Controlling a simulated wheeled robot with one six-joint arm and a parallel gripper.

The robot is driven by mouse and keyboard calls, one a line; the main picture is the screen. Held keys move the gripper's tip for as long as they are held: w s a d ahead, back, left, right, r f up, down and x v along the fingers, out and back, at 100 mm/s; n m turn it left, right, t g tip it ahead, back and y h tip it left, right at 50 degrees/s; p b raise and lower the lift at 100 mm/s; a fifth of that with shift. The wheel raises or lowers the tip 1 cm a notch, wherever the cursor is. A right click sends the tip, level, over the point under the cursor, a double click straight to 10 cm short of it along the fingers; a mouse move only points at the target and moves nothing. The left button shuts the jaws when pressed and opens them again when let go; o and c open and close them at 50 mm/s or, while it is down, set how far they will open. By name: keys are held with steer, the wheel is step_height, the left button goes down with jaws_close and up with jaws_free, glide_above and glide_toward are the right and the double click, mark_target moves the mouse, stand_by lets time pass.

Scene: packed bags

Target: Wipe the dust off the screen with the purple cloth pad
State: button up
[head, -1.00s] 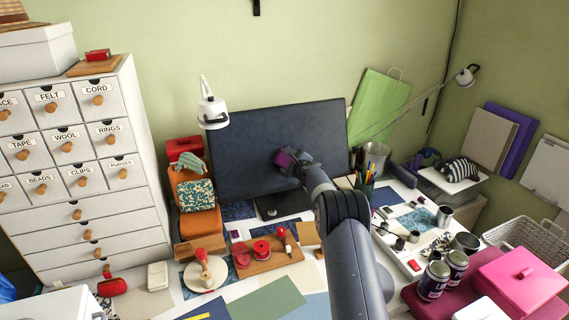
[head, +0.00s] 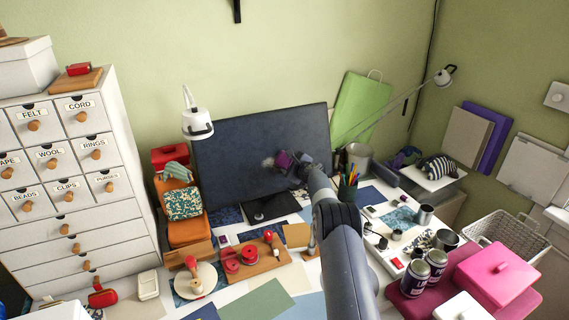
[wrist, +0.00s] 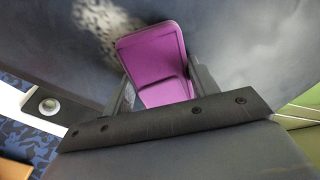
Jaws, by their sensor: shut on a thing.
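The dark screen (head: 235,135) stands upright at the back of the desk. My gripper (head: 297,165) is in front of its right half, shut on the purple cloth pad (head: 283,160). The wrist view shows the purple pad (wrist: 155,55) between the two fingers, close against the screen (wrist: 220,30); I cannot tell whether it touches. A pale speckled dust patch (head: 268,162) shows just left of the pad. It also shows in the wrist view (wrist: 104,24), above and left of the pad. Part of the screen behind my gripper is hidden.
A white lamp (head: 196,122) stands at the screen's left edge. A pencil cup (head: 348,188) stands right of my arm. A wooden board with red items (head: 250,258) lies in front. Cans (head: 425,268) and a pink box (head: 497,278) are at the right.

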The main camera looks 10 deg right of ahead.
mark_target(262, 168)
steer(key=shift+d, duration=0.4)
steer(key=shift+w+f, duration=0.1)
steer(key=shift+b, duration=0.35)
steer(key=shift+a, duration=0.1)
steer(key=a+b, duration=0.2)
steer(key=shift+s+f+b, duration=0.15)
steer(key=shift+s+b, duration=0.1)
steer(key=shift+b, duration=0.05)
steer(key=shift+s+a+r+b, duration=0.1)
steer(key=shift+a+b, duration=0.2)
steer(key=shift+a, duration=0.1)
steer(key=shift+s+a+r+b, duration=0.1)
steer(key=shift+a+b, duration=0.15)
steer(key=shift+a, duration=0.1)
steer(key=shift+s+a+f+b, duration=0.1)
steer(key=shift+s+a+b, duration=0.1)
steer(key=shift+a+b, duration=0.85)
steer(key=shift+s+a+b, duration=0.2)
steer(key=shift+a+b, duration=0.25)
steer(key=shift+a, duration=1.05)
steer(key=shift+s+a+b, duration=0.15)
steer(key=shift+a+b, duration=0.05)
steer(key=shift+a, duration=0.35)
steer(key=shift+s+a+b, duration=0.15)
steer(key=shift+a+b, duration=0.05)
steer(key=shift+a, duration=0.35)
